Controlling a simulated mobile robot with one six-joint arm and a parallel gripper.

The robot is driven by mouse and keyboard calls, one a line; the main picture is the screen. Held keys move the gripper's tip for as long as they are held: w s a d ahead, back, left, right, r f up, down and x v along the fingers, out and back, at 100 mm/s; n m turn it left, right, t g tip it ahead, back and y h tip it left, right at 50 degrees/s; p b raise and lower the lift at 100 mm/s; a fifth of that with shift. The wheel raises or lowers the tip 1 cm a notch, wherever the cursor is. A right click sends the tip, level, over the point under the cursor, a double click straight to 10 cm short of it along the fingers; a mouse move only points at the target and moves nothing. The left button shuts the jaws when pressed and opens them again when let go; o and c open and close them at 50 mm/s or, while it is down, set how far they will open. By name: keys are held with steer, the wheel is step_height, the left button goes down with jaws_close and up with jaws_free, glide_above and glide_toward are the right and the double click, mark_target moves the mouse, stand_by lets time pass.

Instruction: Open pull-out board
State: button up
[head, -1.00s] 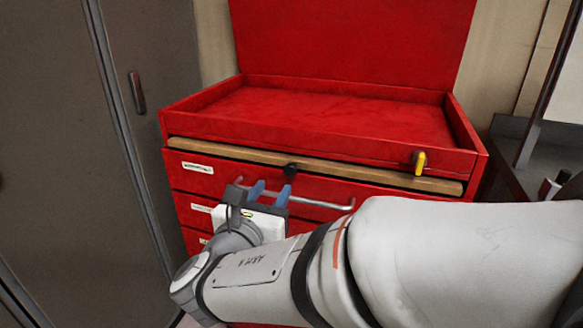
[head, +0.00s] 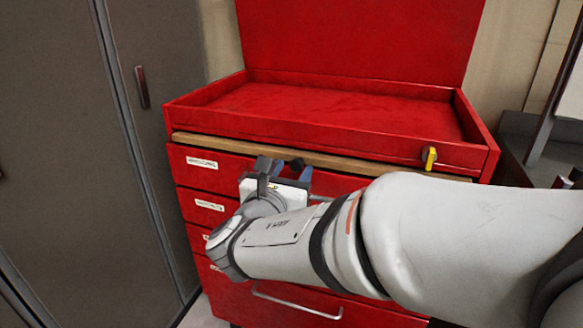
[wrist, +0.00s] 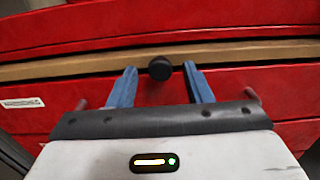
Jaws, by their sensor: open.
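The pull-out board (head: 360,164) is a thin wooden slab in a slot under the red cart's top tray. Its front edge lies about flush with the cart front. A round black knob (head: 297,164) sits on the board's front edge. In the wrist view the knob (wrist: 160,68) shows just past the fingertips, between the two blue fingers. My gripper (head: 285,167) is open and empty, in front of the board. The wrist view shows its fingers (wrist: 160,72) spread on either side of the knob, apart from it. The board's wooden edge (wrist: 240,54) runs across that view.
The red cart's top tray (head: 340,110) is empty, with a raised lid behind. Drawers with bar handles (head: 295,302) lie below the board. A grey cabinet (head: 70,150) stands at left, a dark bench (head: 520,150) at right.

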steer(key=shift+x, duration=0.95)
jaws_close()
